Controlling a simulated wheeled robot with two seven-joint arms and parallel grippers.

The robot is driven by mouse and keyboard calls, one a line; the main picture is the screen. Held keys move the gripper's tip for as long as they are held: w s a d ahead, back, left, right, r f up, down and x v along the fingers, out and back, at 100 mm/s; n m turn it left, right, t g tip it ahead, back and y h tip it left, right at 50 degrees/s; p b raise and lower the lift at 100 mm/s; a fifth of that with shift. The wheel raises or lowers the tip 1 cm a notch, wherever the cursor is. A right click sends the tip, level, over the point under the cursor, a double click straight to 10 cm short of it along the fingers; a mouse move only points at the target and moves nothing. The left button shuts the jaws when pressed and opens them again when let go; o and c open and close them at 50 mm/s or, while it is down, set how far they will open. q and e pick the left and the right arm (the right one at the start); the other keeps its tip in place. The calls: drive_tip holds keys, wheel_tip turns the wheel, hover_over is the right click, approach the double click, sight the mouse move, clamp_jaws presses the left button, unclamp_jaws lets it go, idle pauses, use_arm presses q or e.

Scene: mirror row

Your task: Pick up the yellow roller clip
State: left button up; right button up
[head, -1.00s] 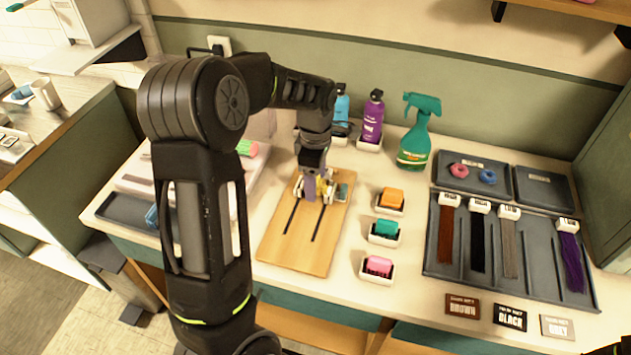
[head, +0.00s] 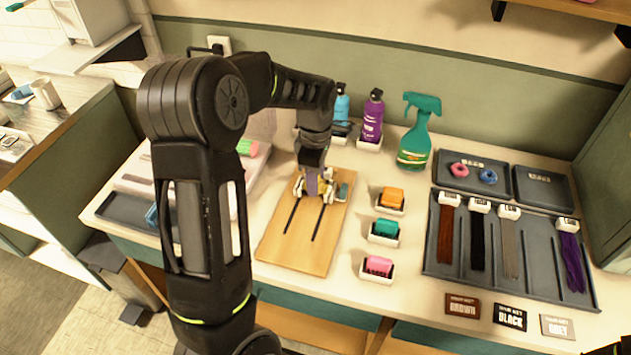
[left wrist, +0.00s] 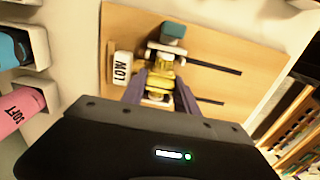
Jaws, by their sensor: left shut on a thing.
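The yellow roller clip (left wrist: 161,76) shows in the left wrist view between the two purple fingers of my left gripper (left wrist: 162,93), which is shut on it. White pieces sit at both ends of the yellow part. In the head view my left gripper (head: 319,184) is at the far end of the wooden board (head: 287,250), and only a little yellow (head: 326,187) shows beside the fingers. I cannot tell whether the clip touches the board.
A small teal block (head: 343,191) is right beside the gripper. Orange (head: 391,195), teal and pink items stand in white holders to the right. Bottles and a teal sprayer (head: 416,140) stand behind. A grey tray of hair strands (head: 437,262) lies further right.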

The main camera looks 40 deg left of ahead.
use_arm(q)
drive_tip(key=shift+r, duration=0.1)
clamp_jaws()
wheel_tip(320, 180, up, 10)
drive_tip(key=shift+f+b, duration=0.1)
drive_tip(key=shift+b, duration=0.6)
